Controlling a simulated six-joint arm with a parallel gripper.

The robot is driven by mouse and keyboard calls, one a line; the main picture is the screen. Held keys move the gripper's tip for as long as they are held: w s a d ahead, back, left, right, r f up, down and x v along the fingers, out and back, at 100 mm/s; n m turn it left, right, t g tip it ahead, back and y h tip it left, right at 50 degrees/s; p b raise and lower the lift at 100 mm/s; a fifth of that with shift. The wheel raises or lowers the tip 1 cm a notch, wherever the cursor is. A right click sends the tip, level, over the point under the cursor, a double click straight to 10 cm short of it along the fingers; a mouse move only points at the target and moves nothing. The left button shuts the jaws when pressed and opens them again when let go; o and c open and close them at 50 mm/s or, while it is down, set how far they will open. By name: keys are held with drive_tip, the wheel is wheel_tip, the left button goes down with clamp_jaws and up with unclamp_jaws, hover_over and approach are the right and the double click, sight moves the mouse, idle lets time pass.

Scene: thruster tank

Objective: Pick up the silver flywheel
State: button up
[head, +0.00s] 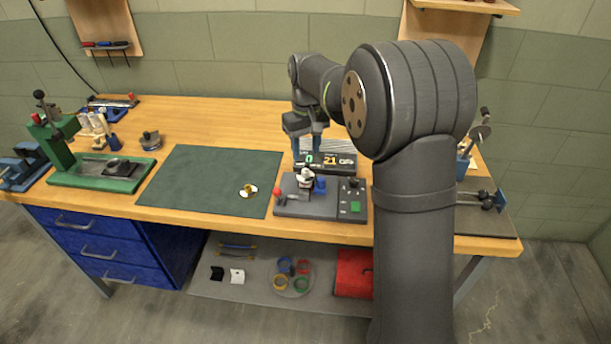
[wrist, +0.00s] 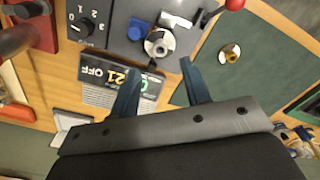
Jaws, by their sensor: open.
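My gripper (head: 307,146) is open, its blue fingers above the back of the grey device (head: 292,207); its two fingers also show in the wrist view (wrist: 161,70). A silver round part (wrist: 158,44) sits on the device, beyond the fingertips and apart from them; in the head view it (head: 305,178) is small. A pale disc with a brass centre (head: 248,191) lies on the green mat and also shows in the wrist view (wrist: 230,56). A grey disc-shaped part (head: 150,141) stands left of the mat. I cannot tell for sure which is the flywheel.
The device has a red knob (head: 277,191), a blue part (head: 320,186) and a display (head: 333,161) behind it. The green mat (head: 200,180) is mostly bare. A green press (head: 110,180) stands at the left. My arm hides part of the bench's right side.

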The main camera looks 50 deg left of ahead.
sight(306, 173)
drive_tip(key=shift+s+f, duration=0.1)
drive_tip(key=shift+f, duration=3.4)
clamp_jaws()
